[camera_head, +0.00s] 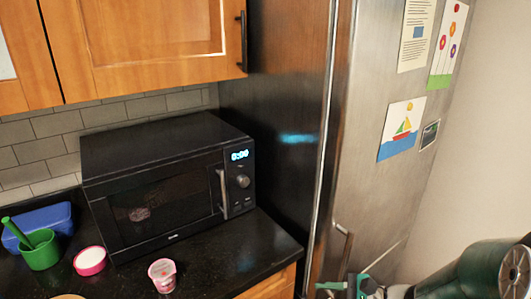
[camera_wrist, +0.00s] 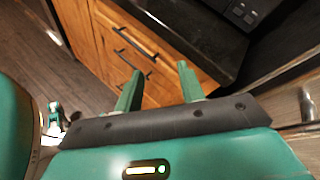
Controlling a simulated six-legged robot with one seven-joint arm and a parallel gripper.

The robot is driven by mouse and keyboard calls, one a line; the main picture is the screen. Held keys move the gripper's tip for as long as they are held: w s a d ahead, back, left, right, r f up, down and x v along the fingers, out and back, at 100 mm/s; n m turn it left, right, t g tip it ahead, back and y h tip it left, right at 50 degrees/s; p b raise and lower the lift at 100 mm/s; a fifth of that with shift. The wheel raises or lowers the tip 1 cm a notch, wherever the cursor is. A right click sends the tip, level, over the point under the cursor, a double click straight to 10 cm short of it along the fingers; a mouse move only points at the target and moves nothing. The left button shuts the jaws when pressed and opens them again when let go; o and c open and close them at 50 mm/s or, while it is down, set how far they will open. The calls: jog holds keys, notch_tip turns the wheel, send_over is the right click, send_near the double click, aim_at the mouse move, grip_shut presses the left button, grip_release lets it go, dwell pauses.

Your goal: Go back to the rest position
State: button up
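My gripper (camera_head: 346,286) is at the bottom right of the head view, in front of the steel fridge, with my green arm beside it. In the wrist view, the two green fingers of my gripper (camera_wrist: 159,84) stand apart with nothing between them. They point toward wooden drawers (camera_wrist: 125,50) with dark handles, below the dark counter edge. I cannot tell the exact distance to the drawers. The fingers appear to touch nothing.
A black microwave (camera_head: 165,185) stands on the dark counter (camera_head: 225,262). A pink-and-white cup (camera_head: 162,275), a round pink tub (camera_head: 90,261), a green mortar (camera_head: 39,250) and a blue container (camera_head: 42,222) are nearby. The tall fridge (camera_head: 375,170) stands right.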

jog(key=s+a+r+n+g+h, duration=0.35)
jog(key=s+n+h, duration=0.25)
jog(key=s+n, duration=0.3)
jog(key=s+d+r+n+t+h, duration=0.2)
jog(key=d+r+n+h, duration=0.3)
jog(key=r, duration=0.5)
jog(key=n+t+h, duration=0.1)
jog(key=n, duration=0.1)
jog(key=shift+n, duration=0.4)
jog(key=shift+t, duration=0.25)
